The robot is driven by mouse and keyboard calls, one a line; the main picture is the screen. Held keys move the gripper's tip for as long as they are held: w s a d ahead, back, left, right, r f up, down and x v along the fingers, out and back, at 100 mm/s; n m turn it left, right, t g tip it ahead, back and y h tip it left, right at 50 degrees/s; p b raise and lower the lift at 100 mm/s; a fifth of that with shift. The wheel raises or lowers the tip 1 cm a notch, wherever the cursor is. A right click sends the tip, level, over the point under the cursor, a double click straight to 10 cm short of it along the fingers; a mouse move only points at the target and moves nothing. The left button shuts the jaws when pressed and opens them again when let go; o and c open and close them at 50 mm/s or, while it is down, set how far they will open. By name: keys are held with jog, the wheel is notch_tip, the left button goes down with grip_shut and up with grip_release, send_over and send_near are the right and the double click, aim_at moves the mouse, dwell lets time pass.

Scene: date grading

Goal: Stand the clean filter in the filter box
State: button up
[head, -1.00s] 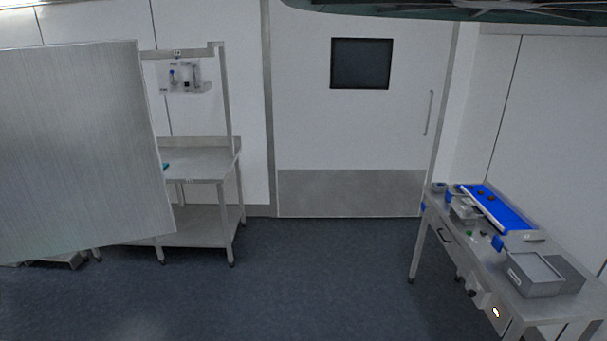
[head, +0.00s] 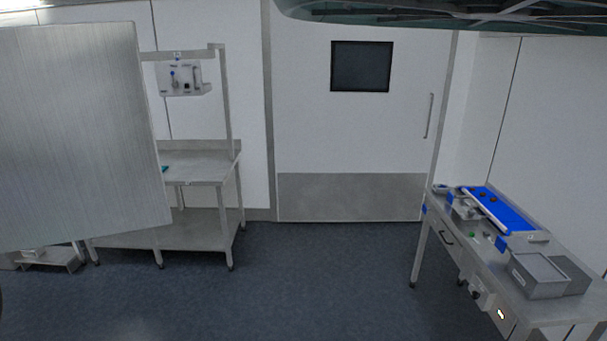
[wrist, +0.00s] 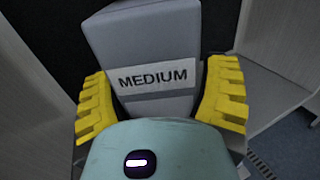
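My gripper (wrist: 162,85) shows in the wrist view with its two yellow fingers wide apart. A grey block or bin (wrist: 150,35) with a white label reading MEDIUM lies between and beyond the fingers, slightly tilted in the picture. The fingers flank it closely; I cannot tell whether they press on it or only stand in front of it. Its lower end is hidden behind my teal gripper body. My gripper is out of the head view. I cannot make out a clean filter or a filter box for certain in either view.
A large steel panel (head: 75,130) fills the near left. Behind it stands a steel table (head: 195,170) under a wall holder (head: 182,77). At right, a steel bench (head: 515,300) bears a blue strip (head: 490,206) and a grey box (head: 538,287). The middle floor (head: 310,280) is clear.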

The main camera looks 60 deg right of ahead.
jog(key=o, duration=0.3)
